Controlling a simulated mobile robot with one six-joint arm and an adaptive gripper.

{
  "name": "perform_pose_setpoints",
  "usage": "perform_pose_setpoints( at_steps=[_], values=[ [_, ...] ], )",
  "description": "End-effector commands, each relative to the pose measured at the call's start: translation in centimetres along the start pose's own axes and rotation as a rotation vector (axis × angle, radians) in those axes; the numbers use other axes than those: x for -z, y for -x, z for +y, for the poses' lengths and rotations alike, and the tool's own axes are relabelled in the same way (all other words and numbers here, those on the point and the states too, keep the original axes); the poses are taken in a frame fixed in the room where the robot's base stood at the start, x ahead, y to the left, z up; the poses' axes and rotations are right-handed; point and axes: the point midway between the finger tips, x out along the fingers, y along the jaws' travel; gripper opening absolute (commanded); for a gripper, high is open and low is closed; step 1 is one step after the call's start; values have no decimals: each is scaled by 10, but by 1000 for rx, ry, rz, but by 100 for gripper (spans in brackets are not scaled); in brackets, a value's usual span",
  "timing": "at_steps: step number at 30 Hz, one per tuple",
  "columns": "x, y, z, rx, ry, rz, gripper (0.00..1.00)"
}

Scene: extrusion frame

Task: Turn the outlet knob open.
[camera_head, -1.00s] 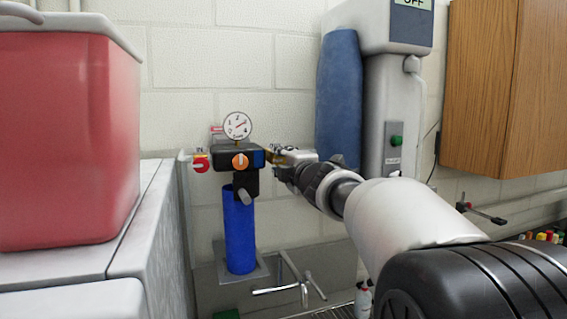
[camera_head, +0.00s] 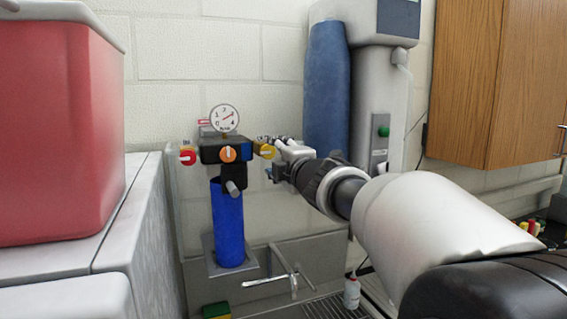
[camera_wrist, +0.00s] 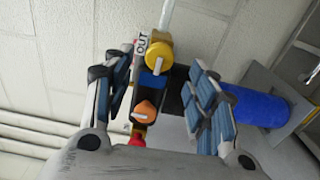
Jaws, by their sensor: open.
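The outlet knob is yellow (camera_head: 266,151) and sits at the right end of a dark regulator block on the wall. In the wrist view the yellow knob (camera_wrist: 158,56) has an "OUT" label beside it, and its white mark runs along the line of the block. My gripper (camera_head: 277,157) is open and empty, just right of the yellow knob in the head view. In the wrist view its fingers (camera_wrist: 163,75) stand apart on both sides of the knob line, with a visible gap to the yellow knob. I cannot tell the distance in depth.
An orange knob (camera_head: 229,154) sits mid-block and a red knob (camera_head: 188,158) at its left end. A round gauge (camera_head: 224,118) stands above, a blue cylinder (camera_head: 229,235) hangs below. A faucet (camera_head: 285,275) is lower; a blue column (camera_head: 326,90) stands right.

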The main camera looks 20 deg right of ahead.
Motion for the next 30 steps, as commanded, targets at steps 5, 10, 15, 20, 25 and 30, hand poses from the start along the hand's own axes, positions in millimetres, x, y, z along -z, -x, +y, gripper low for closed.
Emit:
perform_pose_setpoints(
  at_steps=[5,10,15,20,25,30],
  values=[
    [-1,40,1,-2,0,-2,52],
    [-1,64,1,-2,0,-2,52],
    [0,74,0,0,0,0,52],
    [0,74,0,0,0,0,52],
    [0,75,-2,2,-9,-5,52],
    [-4,102,-40,62,-201,-119,52]
  ],
)
